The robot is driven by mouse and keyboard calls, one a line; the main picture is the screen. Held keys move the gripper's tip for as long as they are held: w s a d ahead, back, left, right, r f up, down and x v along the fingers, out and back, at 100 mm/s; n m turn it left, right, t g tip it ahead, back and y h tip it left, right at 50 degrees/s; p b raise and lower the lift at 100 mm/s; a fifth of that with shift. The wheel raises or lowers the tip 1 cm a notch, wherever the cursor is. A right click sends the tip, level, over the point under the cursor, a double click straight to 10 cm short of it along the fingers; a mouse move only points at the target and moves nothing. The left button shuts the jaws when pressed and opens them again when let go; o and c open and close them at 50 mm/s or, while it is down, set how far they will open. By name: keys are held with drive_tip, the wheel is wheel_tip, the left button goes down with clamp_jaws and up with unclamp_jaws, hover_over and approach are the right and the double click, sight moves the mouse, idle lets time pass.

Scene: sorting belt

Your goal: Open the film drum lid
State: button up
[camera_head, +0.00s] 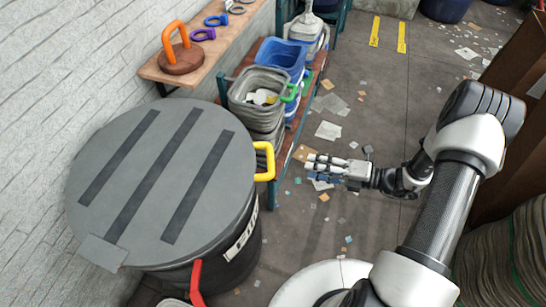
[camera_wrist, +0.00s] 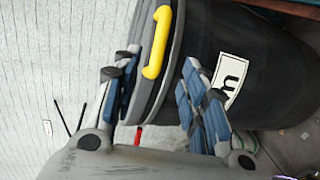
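The film drum (camera_head: 232,268) is a large dark drum with a white label, standing against the wall at the left. Its round grey lid (camera_head: 170,190) with three dark strips lies flat and shut on top. A yellow handle (camera_head: 265,160) sits on the lid's right edge; it also shows in the wrist view (camera_wrist: 155,42). My gripper (camera_head: 312,168) is to the right of the yellow handle, apart from it. In the wrist view its blue-padded fingers (camera_wrist: 158,88) are spread and empty, with the lid edge and handle beyond the gap.
A red handle (camera_head: 196,283) is on the drum's near side. Behind the drum stand a wooden shelf (camera_head: 215,60) with an orange-handled piece (camera_head: 177,45) and a rack with grey and blue bins (camera_head: 281,57). The floor right of the drum holds only scattered scraps.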

sight(271, 160)
drive_tip(key=b+x, duration=0.2)
drive_tip(key=x, duration=1.3)
drive_tip(key=shift+c, duration=0.2)
clamp_jaws()
drive_tip(key=shift+r, duration=0.1)
